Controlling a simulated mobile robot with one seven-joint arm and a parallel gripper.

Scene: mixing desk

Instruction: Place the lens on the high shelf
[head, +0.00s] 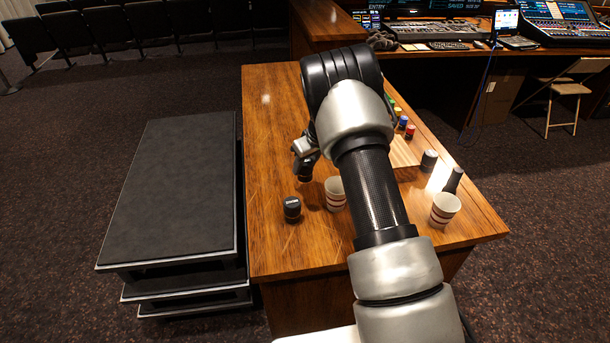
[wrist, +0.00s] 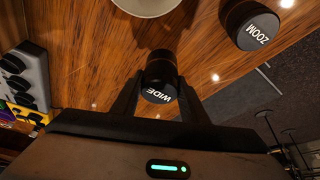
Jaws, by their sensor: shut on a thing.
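My gripper (wrist: 158,92) is shut on a black lens marked WIDE (wrist: 159,72), with one finger on each side of it. In the head view my gripper (head: 305,165) is over the left part of the wooden desk, and the lens in it is hard to make out. A second black lens, marked ZOOM (wrist: 250,24), stands on the desk; it also shows in the head view (head: 292,208), nearer the front than my gripper. I cannot pick out a thing that is surely the high shelf.
A striped cup (head: 335,193) stands right of the ZOOM lens, another (head: 445,208) near the desk's right edge. Dark cylinders (head: 429,160) and small coloured items (head: 410,132) stand at right. Stacked black platforms (head: 175,190) are left of the desk. My arm hides the desk's middle.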

